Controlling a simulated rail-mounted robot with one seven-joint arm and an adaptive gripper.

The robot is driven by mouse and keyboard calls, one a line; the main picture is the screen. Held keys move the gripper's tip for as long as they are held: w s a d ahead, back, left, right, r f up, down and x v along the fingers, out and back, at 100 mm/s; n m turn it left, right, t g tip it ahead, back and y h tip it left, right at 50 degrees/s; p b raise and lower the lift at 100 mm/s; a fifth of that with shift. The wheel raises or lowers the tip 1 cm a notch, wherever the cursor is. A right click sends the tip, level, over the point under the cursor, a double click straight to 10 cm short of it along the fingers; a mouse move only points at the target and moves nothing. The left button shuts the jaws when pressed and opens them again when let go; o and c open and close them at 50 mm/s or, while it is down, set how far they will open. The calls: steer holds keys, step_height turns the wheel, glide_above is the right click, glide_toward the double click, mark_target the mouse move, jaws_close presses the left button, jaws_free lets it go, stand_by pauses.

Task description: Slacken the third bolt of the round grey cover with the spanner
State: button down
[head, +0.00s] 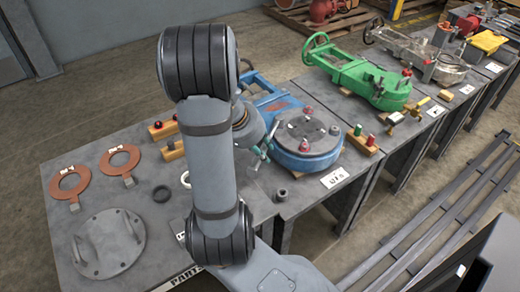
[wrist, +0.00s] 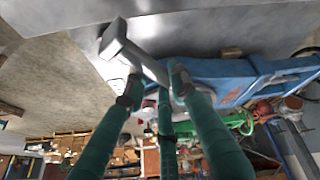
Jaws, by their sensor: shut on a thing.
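The round grey cover (head: 318,133) lies on top of a blue valve body (head: 305,163), with several bolts around it, some with red marks. I cannot tell which bolt is the third. My gripper (head: 263,150) is just left of the blue body, partly hidden behind my arm. In the wrist view my gripper (wrist: 152,95) has its green fingers shut on a grey spanner (wrist: 140,55), whose crosswise head points away to the upper left. The blue body (wrist: 225,80) is behind and to the right of the spanner there. I see no clear contact between spanner and bolt.
A loose grey disc with handles (head: 108,243) and copper-coloured rings (head: 69,183) lie on the left of the table. A small dark socket-like piece (head: 281,195) stands near the front edge. A wooden block with knobs (head: 365,143) is right of the blue body; a green valve (head: 375,85) stands beyond.

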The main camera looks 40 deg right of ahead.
steer(key=shift+s+d, duration=0.15)
steer(key=shift+s, duration=0.1)
stand_by(0.4)
steer(key=shift+w+b, duration=0.35)
steer(key=shift+w, duration=0.05)
steer(key=shift+a, duration=0.2)
steer(key=shift+r+b, duration=0.8)
steer(key=shift+b, duration=0.45)
stand_by(3.8)
steer(key=shift+r, duration=0.1)
steer(key=shift+r+p, duration=1.5)
steer(key=shift+r, duration=0.45)
